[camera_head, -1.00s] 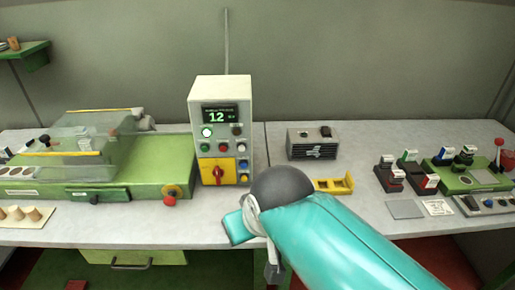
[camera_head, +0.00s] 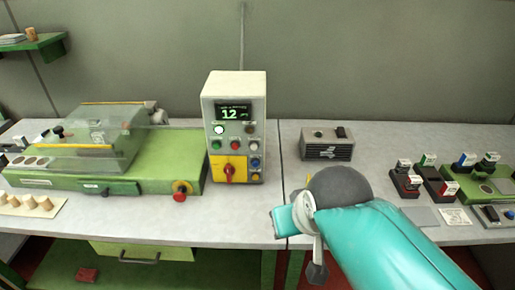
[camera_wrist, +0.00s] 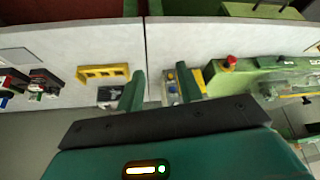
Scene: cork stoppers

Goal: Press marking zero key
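A white control box (camera_head: 235,118) stands upright at the back of the bench in the head view. Its front has a lit screen (camera_head: 233,113) reading 12, several small coloured buttons (camera_head: 236,143) and a red rotary switch on a yellow plate (camera_head: 230,170). The key labels are too small to read, so I cannot tell which is the marking zero key. In the wrist view my gripper (camera_wrist: 160,90) is open and empty, its two green fingers apart. The control box (camera_wrist: 170,88) shows beyond and between the fingers, not touching them. My arm hides part of the bench.
A green machine with a clear cover (camera_head: 95,150) and red stop knob (camera_head: 179,197) is left of the box. A grey vented box (camera_head: 327,143) is right of it. Stamps (camera_head: 430,178) stand farther right. A yellow holder (camera_wrist: 102,73) shows in the wrist view.

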